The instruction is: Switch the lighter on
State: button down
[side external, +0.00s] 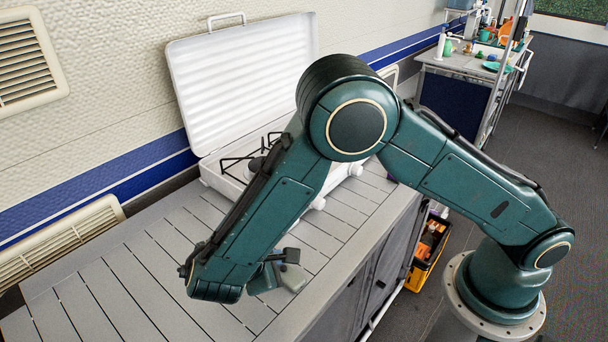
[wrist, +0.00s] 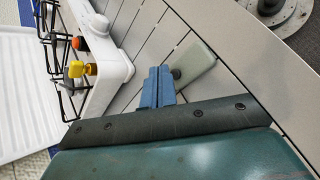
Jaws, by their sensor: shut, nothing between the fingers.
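My gripper (wrist: 158,72) is shut and empty; its blue fingers are pressed together in the wrist view. Just beside the fingertips, a flat grey-green block (wrist: 200,62) with a round dark knob (wrist: 177,74) lies on the slatted counter. I cannot tell whether the fingers touch the knob. The block also shows in the side view (side external: 293,278), partly hidden by my gripper (side external: 268,276). I cannot tell for certain which thing is the lighter.
The stove's white lid (side external: 245,75) stands open against the wall. The slatted counter (side external: 110,285) is clear at the left. A yellow crate (side external: 428,255) sits on the floor beside the counter. A cluttered side table (side external: 470,62) stands behind.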

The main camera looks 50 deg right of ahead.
aim_at(281, 269)
jog(key=shift+r, duration=2.85)
jog(key=s+d+r+m+y, duration=0.3)
jog(key=d+r+m+y, duration=0.25)
jog(key=d+r, duration=0.75)
jog(key=s+d+r+m+t+y, duration=0.1)
jog(key=s+r+m+t+y, duration=0.1)
jog(key=s, duration=0.5)
jog(key=s+d+r+m+t+y, duration=0.1)
jog(key=s+d+r+m+t, duration=0.1)
jog(key=s+r, duration=0.3)
jog(key=s, duration=0.3)
jog(key=shift+d+m+t+y, duration=0.25)
jog(key=shift+m+t+y, duration=0.05)
jog(key=shift+m+y, duration=0.05)
